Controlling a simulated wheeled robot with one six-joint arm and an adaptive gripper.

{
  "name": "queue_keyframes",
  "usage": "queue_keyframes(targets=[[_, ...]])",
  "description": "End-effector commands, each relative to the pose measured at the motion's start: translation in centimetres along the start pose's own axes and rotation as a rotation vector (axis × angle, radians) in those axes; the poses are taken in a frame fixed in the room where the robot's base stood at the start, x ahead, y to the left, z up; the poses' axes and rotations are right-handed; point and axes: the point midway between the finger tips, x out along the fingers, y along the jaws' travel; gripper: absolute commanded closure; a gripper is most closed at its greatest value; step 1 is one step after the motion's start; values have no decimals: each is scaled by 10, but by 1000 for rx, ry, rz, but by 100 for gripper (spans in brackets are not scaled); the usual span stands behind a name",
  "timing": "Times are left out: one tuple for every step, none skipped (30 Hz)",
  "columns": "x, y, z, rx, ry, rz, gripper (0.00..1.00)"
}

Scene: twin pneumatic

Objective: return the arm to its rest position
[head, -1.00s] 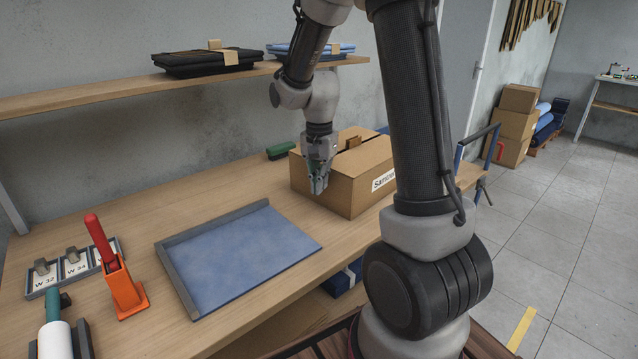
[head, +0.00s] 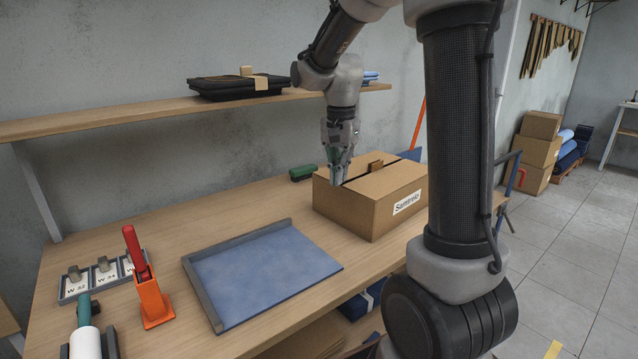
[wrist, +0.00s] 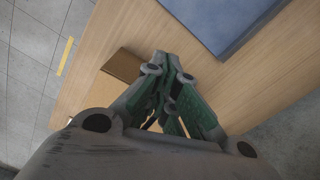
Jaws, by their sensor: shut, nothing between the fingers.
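My gripper (head: 340,172) hangs from my arm, pointing down, in front of the far left part of a cardboard box in the head view. Its fingers are together with nothing seen between them. In the wrist view my gripper (wrist: 172,100) also shows its green-sided fingers closed, over the wooden table. My arm reaches across the right half of the head view, its elbow bent high.
The cardboard box (head: 375,208) stands on the table (head: 140,225) beside a blue mat (head: 265,275). An orange holder (head: 152,303) with a red-handled tool and a label tray (head: 98,278) are at left. A shelf (head: 120,122) runs along the wall.

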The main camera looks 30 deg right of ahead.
Motion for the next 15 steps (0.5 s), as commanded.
queue_keyframes(targets=[[-2,0,0,0,0,0,100],[-2,0,0,0,0,0,100],[-2,0,0,0,0,0,100],[-2,0,0,-1,0,0,100],[-2,0,0,-4,0,0,100],[-2,0,0,-15,0,0,100],[-2,0,0,-31,0,0,100],[-2,0,0,-52,0,0,100],[-2,0,0,-91,0,0,100],[-1,0,0,-127,0,0,100],[1,2,1,-170,-3,4,100],[6,7,5,-233,-13,14,100],[10,12,9,-285,-23,24,100],[12,18,13,-341,-29,29,100],[11,29,20,-417,-30,27,100]])
